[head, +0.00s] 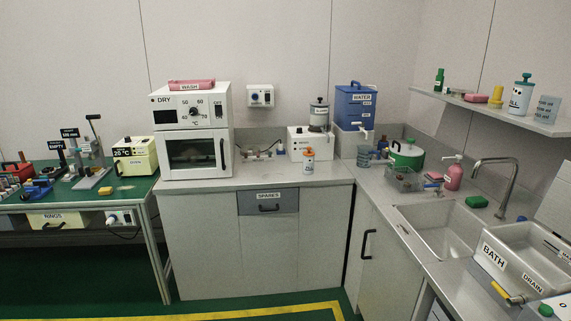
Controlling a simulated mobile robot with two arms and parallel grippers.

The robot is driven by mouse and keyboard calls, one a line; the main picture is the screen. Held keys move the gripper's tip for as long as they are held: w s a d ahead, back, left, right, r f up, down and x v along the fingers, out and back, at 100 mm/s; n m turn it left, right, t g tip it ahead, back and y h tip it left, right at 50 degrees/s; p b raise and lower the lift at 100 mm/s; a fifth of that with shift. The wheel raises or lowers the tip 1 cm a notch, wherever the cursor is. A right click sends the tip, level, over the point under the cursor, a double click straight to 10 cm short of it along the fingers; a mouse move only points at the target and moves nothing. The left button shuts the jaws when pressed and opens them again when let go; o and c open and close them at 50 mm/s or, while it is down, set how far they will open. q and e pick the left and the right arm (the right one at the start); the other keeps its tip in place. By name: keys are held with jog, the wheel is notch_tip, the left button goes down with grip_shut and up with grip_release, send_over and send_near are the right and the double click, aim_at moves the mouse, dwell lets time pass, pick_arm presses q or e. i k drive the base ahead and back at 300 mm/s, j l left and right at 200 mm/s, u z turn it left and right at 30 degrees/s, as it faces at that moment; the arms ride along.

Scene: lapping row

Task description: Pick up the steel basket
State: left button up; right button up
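What looks like the steel basket (404,181) is a small grey mesh container on the counter, at the corner right of centre in the head view. It stands upright, left of the sink and in front of a green and white round container (407,155). Its contents are too small to make out. Neither of my grippers is in view.
A grey-blue cup (364,156) stands behind and left of the basket. A pink soap bottle (453,176) and small items stand at its right. The sink (442,231), tap (498,183) and BATH tank (523,262) lie further right. The floor before the cabinets is clear.

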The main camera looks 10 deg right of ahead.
aim_at(390, 177)
jog(key=i+z, duration=0.15)
jog(key=i, duration=0.45)
jog(key=i+j+z, duration=0.15)
jog(key=i, duration=0.4)
jog(key=i+j+z, duration=0.15)
jog(key=i, duration=0.45)
